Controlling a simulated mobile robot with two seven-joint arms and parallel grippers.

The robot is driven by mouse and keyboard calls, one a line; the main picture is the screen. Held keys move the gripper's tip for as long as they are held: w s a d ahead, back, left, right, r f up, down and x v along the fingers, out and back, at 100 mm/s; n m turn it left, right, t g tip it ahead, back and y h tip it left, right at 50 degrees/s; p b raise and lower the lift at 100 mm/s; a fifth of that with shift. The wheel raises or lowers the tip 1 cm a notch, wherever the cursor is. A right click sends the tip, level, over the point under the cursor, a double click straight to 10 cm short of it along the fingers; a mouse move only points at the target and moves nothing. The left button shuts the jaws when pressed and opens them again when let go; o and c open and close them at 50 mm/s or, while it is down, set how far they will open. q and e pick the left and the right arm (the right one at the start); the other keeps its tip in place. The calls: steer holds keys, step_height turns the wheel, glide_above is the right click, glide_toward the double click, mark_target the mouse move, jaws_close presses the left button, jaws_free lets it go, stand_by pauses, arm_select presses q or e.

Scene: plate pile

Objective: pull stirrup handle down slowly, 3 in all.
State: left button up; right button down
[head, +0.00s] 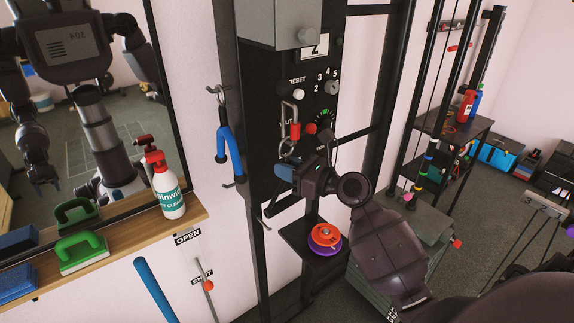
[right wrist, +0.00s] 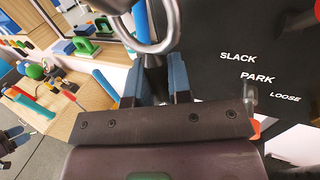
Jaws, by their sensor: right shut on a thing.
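My right gripper (head: 286,170) is at the front of the black upright panel and is shut. In the right wrist view its two blue-padded fingers (right wrist: 157,88) close on a dark part just below a curved metal loop (right wrist: 152,48); I take this to be the stirrup handle, mostly hidden by the fingers. In the head view the gripper's own body covers the held part. A silver loop with a red piece (head: 292,118) hangs on the panel just above the gripper.
A blue forked handle (head: 228,150) hangs on a hook left of the panel. Orange and purple discs (head: 325,236) lie on a low shelf beneath the gripper. A ledge (head: 120,245) holds a spray bottle (head: 165,190) and a green brush (head: 82,252). A dark frame post (head: 385,110) stands right of the panel.

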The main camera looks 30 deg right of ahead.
mark_target(287, 198)
steer(key=shift+f, duration=0.25)
steer(key=shift+f+b, duration=0.5)
steer(key=shift+f, duration=0.55)
steer(key=shift+f+b, duration=0.55)
steer(key=shift+f, duration=0.75)
steer(key=shift+f+b, duration=0.55)
steer(key=shift+f, duration=0.6)
